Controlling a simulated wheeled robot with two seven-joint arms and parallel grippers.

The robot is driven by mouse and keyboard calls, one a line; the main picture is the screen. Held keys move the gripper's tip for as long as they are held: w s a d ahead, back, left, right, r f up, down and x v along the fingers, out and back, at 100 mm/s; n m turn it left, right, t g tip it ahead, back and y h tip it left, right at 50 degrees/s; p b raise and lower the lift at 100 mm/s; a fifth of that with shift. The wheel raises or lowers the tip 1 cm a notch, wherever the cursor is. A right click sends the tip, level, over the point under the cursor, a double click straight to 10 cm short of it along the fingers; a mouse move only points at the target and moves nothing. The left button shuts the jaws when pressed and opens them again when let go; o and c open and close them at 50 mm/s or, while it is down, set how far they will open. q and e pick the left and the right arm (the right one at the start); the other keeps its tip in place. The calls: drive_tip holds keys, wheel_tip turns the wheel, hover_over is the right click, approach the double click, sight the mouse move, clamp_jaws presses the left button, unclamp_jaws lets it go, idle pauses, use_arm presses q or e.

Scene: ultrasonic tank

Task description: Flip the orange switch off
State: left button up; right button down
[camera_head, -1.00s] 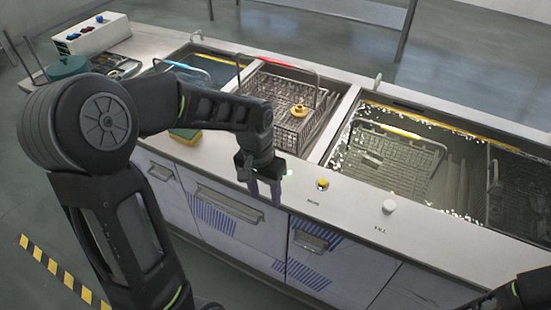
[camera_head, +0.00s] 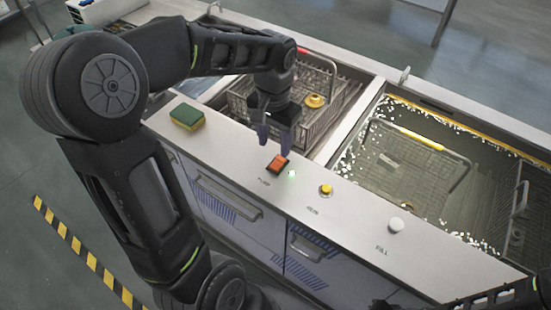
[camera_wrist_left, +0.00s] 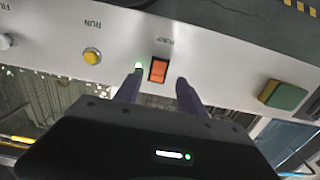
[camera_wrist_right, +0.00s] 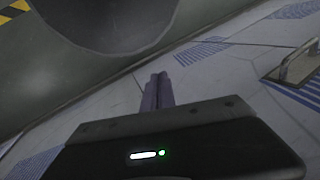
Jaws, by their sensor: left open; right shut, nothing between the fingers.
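The orange rocker switch (camera_head: 277,164) sits in a black frame on the counter's front ledge, by the label PUMP. A small green light glows just right of it in the head view. In the left wrist view the switch (camera_wrist_left: 158,70) lies between and just beyond the fingertips. My left gripper (camera_head: 275,147) is open above and behind the switch, fingers pointing down; I cannot tell whether it touches. My right gripper (camera_wrist_right: 158,76) is shut and empty, low in front of the cabinet doors.
A yellow RUN button (camera_head: 326,189) and a white FILL knob (camera_head: 395,224) stand right of the switch. A sponge (camera_head: 187,117) lies to its left. A wire basket (camera_head: 308,125) with a yellow knob and a water-filled tank (camera_head: 400,180) lie behind the ledge.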

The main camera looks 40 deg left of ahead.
sight(274, 167)
use_arm(q)
wheel_tip(274, 167, down, 8)
drive_tip(key=shift+r+p, duration=0.15)
drive_tip(key=shift+p, duration=0.2)
clamp_jaws()
idle(0.5)
